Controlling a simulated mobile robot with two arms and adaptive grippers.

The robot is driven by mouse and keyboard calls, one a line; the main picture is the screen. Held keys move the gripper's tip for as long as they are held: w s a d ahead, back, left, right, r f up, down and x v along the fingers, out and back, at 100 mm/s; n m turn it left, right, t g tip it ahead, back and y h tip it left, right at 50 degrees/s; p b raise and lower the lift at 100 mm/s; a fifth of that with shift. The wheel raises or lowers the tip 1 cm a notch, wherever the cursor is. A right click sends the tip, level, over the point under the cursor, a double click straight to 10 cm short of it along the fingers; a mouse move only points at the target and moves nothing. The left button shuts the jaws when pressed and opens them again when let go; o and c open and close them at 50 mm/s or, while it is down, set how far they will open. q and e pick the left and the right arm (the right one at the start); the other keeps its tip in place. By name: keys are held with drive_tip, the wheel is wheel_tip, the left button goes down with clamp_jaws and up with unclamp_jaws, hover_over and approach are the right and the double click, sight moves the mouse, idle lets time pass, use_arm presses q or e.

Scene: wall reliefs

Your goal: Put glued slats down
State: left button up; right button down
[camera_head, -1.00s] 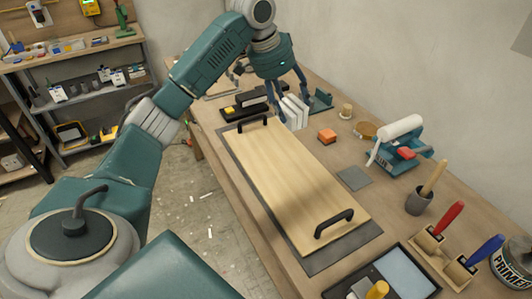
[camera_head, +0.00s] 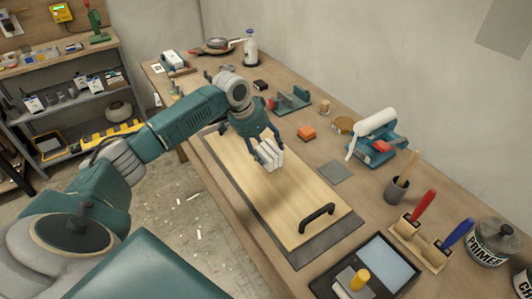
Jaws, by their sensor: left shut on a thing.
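My left gripper (camera_head: 265,149) is shut on a bundle of white slats (camera_head: 269,156). It holds them over the far half of the pale wooden board (camera_head: 273,205). I cannot tell whether the slats touch the board or hang just above it. The board lies on a dark grey mat (camera_head: 322,243) and has a black handle (camera_head: 317,217) at its near end. The far handle is hidden behind my arm. My right gripper does not show.
To the right of the board are an orange block (camera_head: 306,133), a grey square pad (camera_head: 336,172) and a tape dispenser (camera_head: 376,137). A black tray (camera_head: 391,268) and a primer can (camera_head: 492,242) stand nearer. The board's near half is clear.

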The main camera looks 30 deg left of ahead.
sight(264, 152)
use_arm(q)
wheel_tip(264, 152, down, 3)
drive_tip(key=shift+r, duration=0.2)
drive_tip(key=shift+f, duration=0.2)
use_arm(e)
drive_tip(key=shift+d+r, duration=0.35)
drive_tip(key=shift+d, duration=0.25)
use_arm(q)
drive_tip(key=o, duration=1.3)
drive_tip(key=shift+f, duration=0.1)
drive_tip(key=shift+c, duration=0.2)
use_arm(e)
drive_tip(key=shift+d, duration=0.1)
use_arm(q)
drive_tip(key=b+v, duration=0.1)
drive_tip(key=v, duration=1.1)
drive_tip(key=shift+b, duration=0.4)
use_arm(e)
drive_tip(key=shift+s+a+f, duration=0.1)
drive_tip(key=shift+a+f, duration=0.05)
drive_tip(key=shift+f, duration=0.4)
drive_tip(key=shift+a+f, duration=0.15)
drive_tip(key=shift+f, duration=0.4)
